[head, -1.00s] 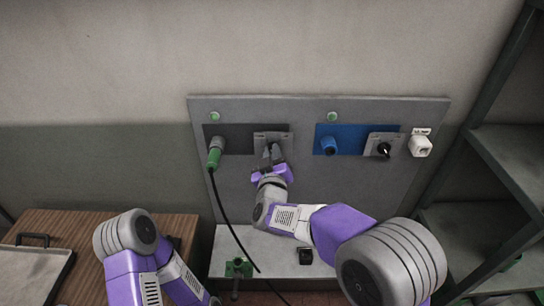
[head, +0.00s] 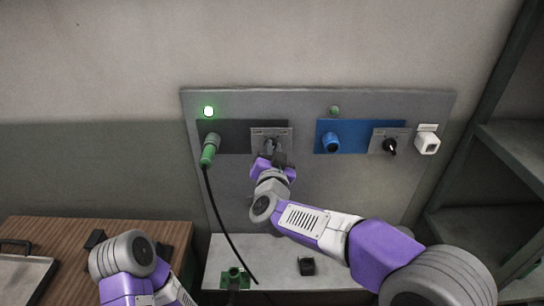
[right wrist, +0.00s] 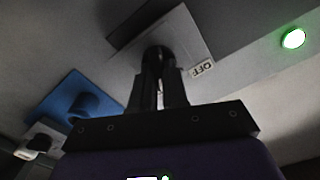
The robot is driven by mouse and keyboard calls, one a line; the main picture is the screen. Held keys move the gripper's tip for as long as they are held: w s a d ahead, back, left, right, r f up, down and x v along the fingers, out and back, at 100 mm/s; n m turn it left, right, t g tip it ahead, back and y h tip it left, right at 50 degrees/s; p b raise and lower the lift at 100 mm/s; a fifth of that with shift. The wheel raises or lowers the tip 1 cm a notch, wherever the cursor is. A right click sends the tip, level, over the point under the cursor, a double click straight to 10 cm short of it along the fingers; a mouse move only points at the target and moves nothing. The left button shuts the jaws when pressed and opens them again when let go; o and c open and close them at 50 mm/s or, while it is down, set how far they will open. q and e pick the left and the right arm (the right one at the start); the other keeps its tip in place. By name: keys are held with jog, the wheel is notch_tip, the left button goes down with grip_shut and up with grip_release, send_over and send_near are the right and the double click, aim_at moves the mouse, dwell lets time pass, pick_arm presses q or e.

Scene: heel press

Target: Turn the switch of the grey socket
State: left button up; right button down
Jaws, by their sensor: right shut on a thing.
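The grey socket (head: 229,133) is the dark grey panel on the left of the board, with a green plug (head: 208,150) and its black cable in it. Its switch plate (head: 286,134) is at the right of that panel. My right gripper (head: 272,147) is at this plate, shut on the switch knob (right wrist: 157,52). The fingers cover most of the knob. In the right wrist view an OFF label (right wrist: 202,69) shows on the plate. The lamp (head: 208,111) above the grey socket glows green. My left gripper is out of view; only its arm shows at lower left.
A blue socket (head: 331,142) with its own black switch (head: 389,147) and a white fitting (head: 427,143) are to the right. The lamp (head: 334,111) above it is unlit. A small black object (head: 306,266) lies on the ledge. A shelf rack (head: 510,150) stands at right.

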jog(key=shift+m+b, duration=0.6)
jog(key=shift+m, duration=0.4)
jog(key=c, duration=1.1)
grip_release()
jog(key=shift+c, duration=0.2)
jog(key=shift+s, duration=0.1)
jog(key=s, duration=0.7)
jog(key=shift+s, duration=0.2)
